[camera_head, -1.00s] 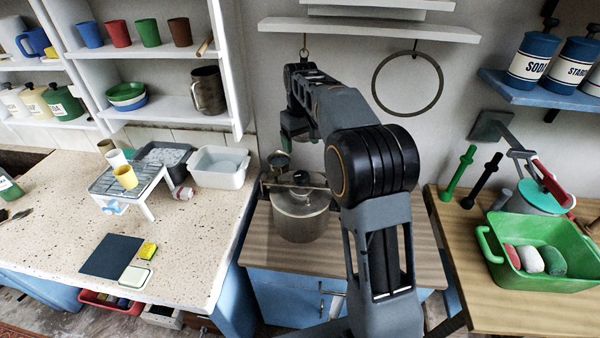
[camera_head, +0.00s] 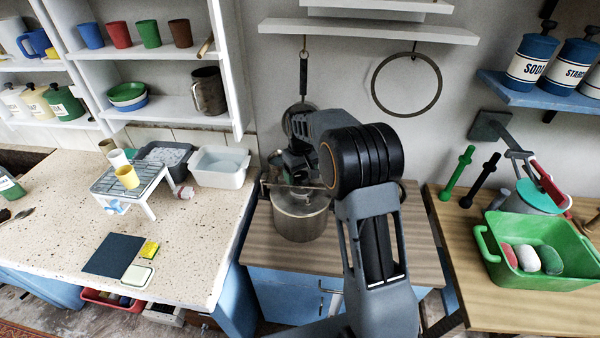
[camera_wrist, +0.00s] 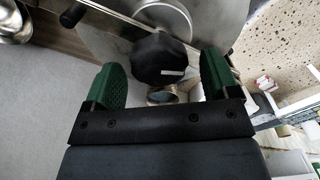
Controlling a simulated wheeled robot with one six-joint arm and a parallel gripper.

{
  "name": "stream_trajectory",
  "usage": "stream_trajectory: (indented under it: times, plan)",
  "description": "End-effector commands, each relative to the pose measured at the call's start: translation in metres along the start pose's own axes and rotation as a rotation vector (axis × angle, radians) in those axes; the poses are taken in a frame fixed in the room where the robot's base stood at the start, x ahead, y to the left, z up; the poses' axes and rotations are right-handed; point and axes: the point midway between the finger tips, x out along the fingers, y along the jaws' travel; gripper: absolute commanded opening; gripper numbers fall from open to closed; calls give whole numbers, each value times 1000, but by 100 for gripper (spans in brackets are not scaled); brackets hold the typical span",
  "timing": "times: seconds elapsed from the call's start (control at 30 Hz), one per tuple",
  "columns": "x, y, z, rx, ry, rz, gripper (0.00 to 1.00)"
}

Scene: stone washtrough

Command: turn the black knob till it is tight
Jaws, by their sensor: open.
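The black knob (camera_wrist: 160,60) shows in the wrist view, a dark faceted knob with a small white mark, on a metal lid (camera_wrist: 100,38). My gripper (camera_wrist: 161,78) has green fingers, open, one on each side of the knob with gaps to it. In the head view the metal pot (camera_head: 300,222) stands on the wooden-topped cabinet, and my arm reaches over it. The knob and my fingertips are hidden behind my arm there.
A thin metal bar (camera_wrist: 120,17) with a dark grip crosses the lid beside the knob. A speckled counter (camera_head: 185,245) with a white basin (camera_head: 220,178) lies to the left. A wooden table with a green tub (camera_head: 535,275) stands to the right. A pan hangs on the wall behind.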

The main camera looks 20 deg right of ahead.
Motion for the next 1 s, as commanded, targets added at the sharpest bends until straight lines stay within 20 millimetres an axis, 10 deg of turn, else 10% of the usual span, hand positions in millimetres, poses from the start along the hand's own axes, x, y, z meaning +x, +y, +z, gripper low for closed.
stream_trajectory:
  times: [0.17,0.67,1.0]
  plan:
    - [0,0,0,0,0,0,80]
    - [0,0,0,0,0,0,32]
    - [0,2,0,270,0,0,32]
